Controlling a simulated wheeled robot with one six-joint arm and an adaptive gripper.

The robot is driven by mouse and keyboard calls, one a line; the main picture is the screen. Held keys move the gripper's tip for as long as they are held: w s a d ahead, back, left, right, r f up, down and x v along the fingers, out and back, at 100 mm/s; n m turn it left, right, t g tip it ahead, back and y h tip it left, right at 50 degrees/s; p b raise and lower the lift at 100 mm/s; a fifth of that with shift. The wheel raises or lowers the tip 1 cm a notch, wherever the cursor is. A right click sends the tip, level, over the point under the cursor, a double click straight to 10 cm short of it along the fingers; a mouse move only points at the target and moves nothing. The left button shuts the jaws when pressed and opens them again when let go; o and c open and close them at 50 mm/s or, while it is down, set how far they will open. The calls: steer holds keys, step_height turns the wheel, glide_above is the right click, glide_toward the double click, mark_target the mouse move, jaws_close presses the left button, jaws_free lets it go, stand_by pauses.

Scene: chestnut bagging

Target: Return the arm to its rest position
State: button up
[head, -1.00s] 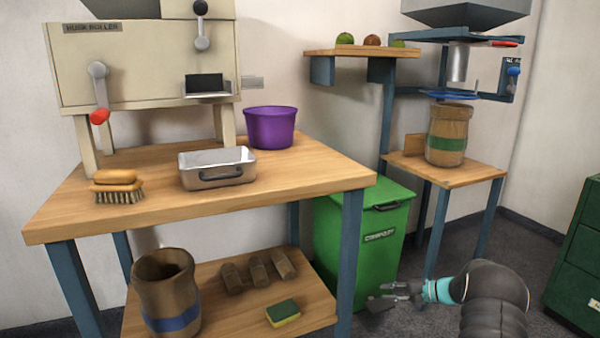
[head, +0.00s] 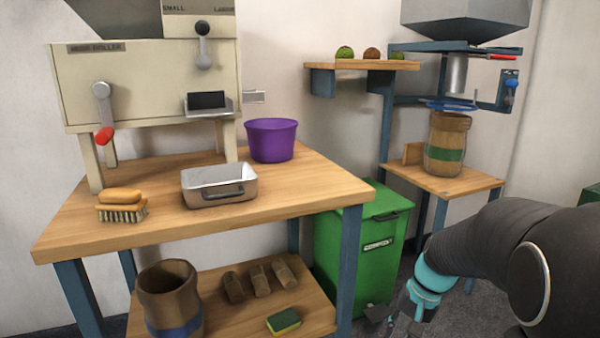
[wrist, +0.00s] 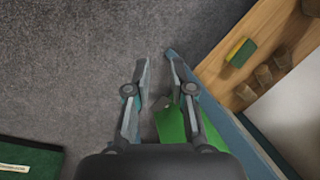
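My gripper (head: 398,318) is at the lower right in the head view, partly cut off by the bottom edge, in front of the green compost bin (head: 350,255). My dark arm with its turquoise wrist fills the lower right corner. In the wrist view my gripper (wrist: 158,62) has its two fingers apart, with grey floor between the tips and nothing held. The green bin also shows behind the fingers in the wrist view (wrist: 170,124).
The wooden workbench (head: 300,190) bears a metal pan (head: 219,190), a purple bucket (head: 271,140) and a brush (head: 122,206). A sack with a green band (head: 447,140) stands on a small table. A sponge (wrist: 240,52) lies on the lower shelf. Bare floor (wrist: 70,60) is clear.

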steer(key=s+a+r+n+t+h+p, duration=0.1)
steer(key=s+a+r+n+t+p, duration=0.1)
steer(key=s+r, duration=0.6)
steer(key=s+a+r+n+t+h+p, duration=0.2)
steer(key=s+a+r+t+p, duration=0.1)
steer(key=s+r, duration=0.6)
steer(key=shift+s+a+n, duration=0.15)
steer(key=shift+s+n, duration=0.25)
steer(key=shift+s, duration=0.15)
stand_by(0.3)
